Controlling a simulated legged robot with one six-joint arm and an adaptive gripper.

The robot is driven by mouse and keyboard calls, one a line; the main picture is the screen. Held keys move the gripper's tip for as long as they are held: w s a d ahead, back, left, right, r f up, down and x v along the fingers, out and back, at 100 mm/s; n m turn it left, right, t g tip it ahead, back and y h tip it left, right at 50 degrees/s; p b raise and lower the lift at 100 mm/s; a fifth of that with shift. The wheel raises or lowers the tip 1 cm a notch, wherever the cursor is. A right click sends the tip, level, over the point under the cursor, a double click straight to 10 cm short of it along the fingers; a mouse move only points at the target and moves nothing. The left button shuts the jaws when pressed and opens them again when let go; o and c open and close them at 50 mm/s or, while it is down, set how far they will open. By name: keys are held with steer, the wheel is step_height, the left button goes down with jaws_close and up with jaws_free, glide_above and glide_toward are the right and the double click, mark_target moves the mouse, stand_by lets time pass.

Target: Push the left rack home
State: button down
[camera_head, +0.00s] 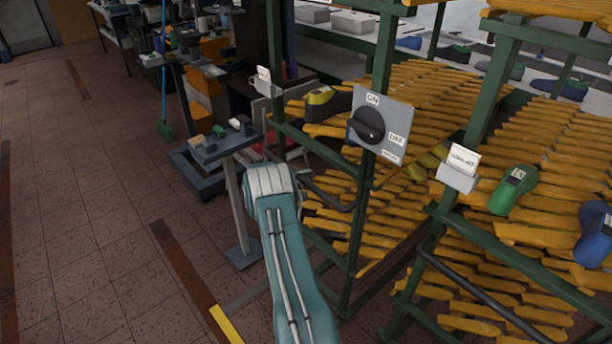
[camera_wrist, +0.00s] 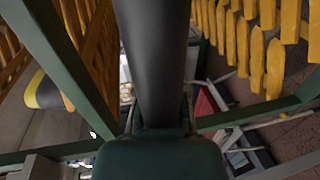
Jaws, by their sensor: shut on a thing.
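The left rack (camera_head: 355,222) has a green frame and sloping yellow slats. A dark handle bar (camera_head: 330,197) runs along its near side, and a black and yellow shoe last (camera_head: 322,103) lies on an upper shelf. In the head view my arm reaches to the rack's left end and hides my gripper. In the wrist view my gripper (camera_wrist: 160,132) is shut on the dark handle bar (camera_wrist: 152,60), which runs up the picture away from it. The wrist view also shows the rack's green frame (camera_wrist: 62,62) and yellow slats beyond. The fingertips are mostly hidden.
A grey dial panel (camera_head: 381,125) sits on the rack's post. A second rack (camera_head: 478,250) stands at right with a green last (camera_head: 512,190) and a blue last (camera_head: 594,235). A grey stand (camera_head: 236,200) is close left of my arm. Tiled floor (camera_head: 90,220) is clear at left.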

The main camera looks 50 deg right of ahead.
steer(key=shift+w+d+r, duration=0.15)
steer(key=shift+d+r, duration=0.05)
steer(key=shift+r, duration=0.4)
steer(key=shift+c, duration=2.2)
jaws_free()
steer(key=shift+f, duration=0.1)
steer(key=shift+a+f, duration=0.1)
steer(key=shift+f, duration=0.05)
steer(key=v, duration=1.2)
